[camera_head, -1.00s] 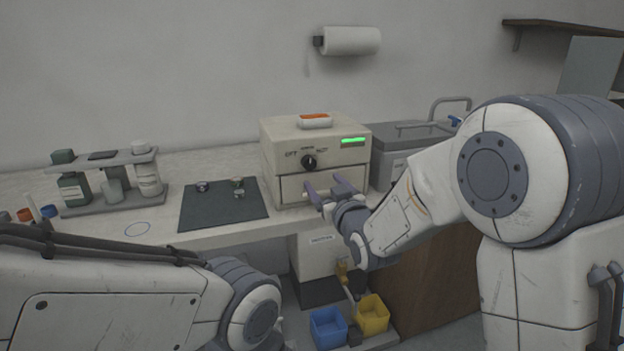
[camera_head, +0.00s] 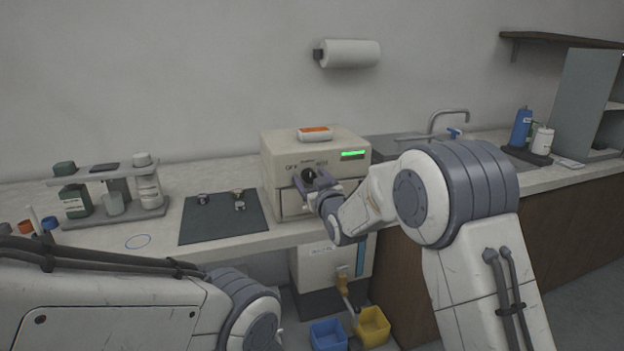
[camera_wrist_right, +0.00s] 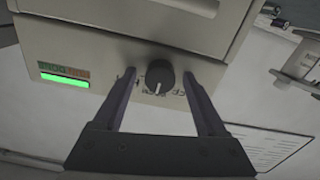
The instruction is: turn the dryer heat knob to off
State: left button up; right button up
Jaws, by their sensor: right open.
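The dryer (camera_head: 284,151) is a cream box on the counter with a lit green bar on its front. Its black heat knob (camera_head: 309,174) is partly covered by my right gripper in the head view. In the right wrist view the knob (camera_wrist_right: 159,76) lies between the fingertips, and its white mark points at the middle label, not at OFF. My right gripper (camera_head: 316,183) is open; in the right wrist view its fingers (camera_wrist_right: 160,76) straddle the knob with gaps visible on both sides. My left arm shows at lower left; its gripper is out of frame.
A dark mat (camera_head: 222,222) with several small pieces lies left of the dryer. A bottle rack (camera_head: 115,220) stands further left. An orange-topped item (camera_head: 314,134) sits on the dryer. Blue (camera_head: 328,335) and yellow (camera_head: 372,327) bins are below. A sink is at right.

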grip_shut()
jog(key=shift+f+n+b, duration=0.15)
jog(key=shift+n+b, duration=0.65)
jog(key=shift+b, duration=0.05)
jog(key=n+b, duration=0.3)
jog(key=shift+f, duration=0.1)
jog(key=n+b, duration=0.3)
jog(key=n, duration=0.1)
jog(key=shift+n, duration=0.3)
jog(key=shift+n+b, duration=0.8)
jog(key=shift+n, duration=0.4)
